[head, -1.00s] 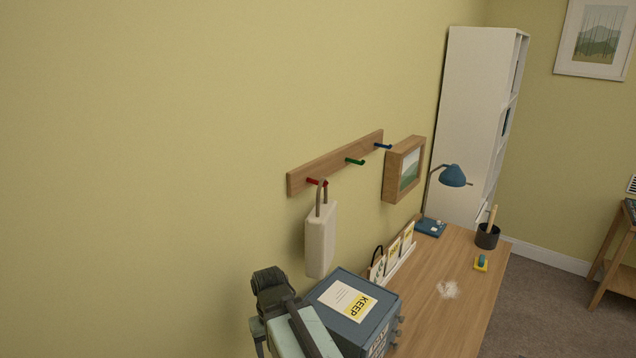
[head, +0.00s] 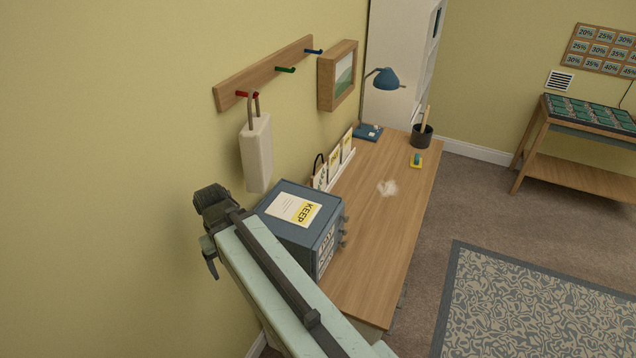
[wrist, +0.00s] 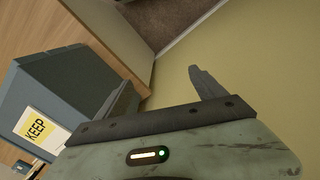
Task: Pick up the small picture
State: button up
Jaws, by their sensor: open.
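The small picture (head: 343,76) has a deep wooden frame around a green landscape and hangs on the yellow wall, right of the peg rail. My gripper (head: 210,243) is at the lower left in the head view, beside the blue-grey box and well short of the picture. In the wrist view my gripper (wrist: 165,85) is open with nothing between its fingers. The picture does not show in the wrist view.
A rail (head: 262,74) with red, green and blue pegs carries a pale bag (head: 256,153) on the red one. The blue-grey box (head: 300,222) with a KEEP label stands on the wooden desk (head: 385,235). A blue lamp (head: 386,78) stands near the picture.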

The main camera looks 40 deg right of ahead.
aim_at(318, 179)
jog(key=u, duration=1.7)
jog(key=k, duration=0.75)
jog(key=z, duration=0.45)
jog(key=i, duration=1.55)
